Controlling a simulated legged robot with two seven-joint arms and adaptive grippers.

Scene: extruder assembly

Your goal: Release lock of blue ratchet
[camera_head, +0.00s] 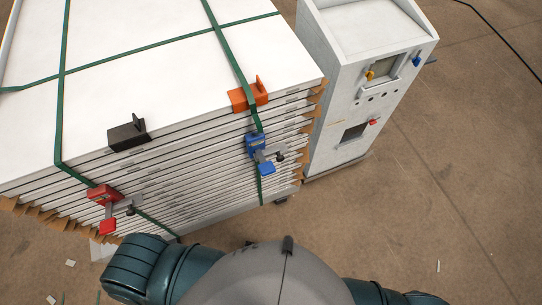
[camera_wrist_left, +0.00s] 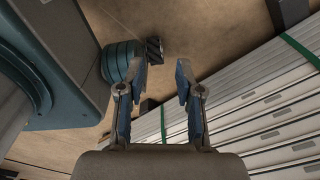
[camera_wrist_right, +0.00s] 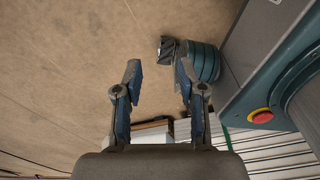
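The blue ratchet (camera_head: 257,148) sits on a green strap on the front face of the stack of white panels, near its right corner. Its grey metal part sticks out to the right, with a blue tab (camera_head: 266,168) below. My left gripper (camera_wrist_left: 157,80) is open and empty, with the panel stack to its right in the left wrist view. My right gripper (camera_wrist_right: 157,78) is open and empty over bare floor in the right wrist view. Neither gripper shows in the head view, and the blue ratchet cannot be made out in the wrist views.
A red ratchet (camera_head: 104,195) hangs on the left strap. A black corner piece (camera_head: 127,134) and an orange corner piece (camera_head: 248,96) sit on the top edge of the stack. A white control cabinet (camera_head: 362,70) stands right of the stack. The floor (camera_head: 455,190) at right is mostly clear.

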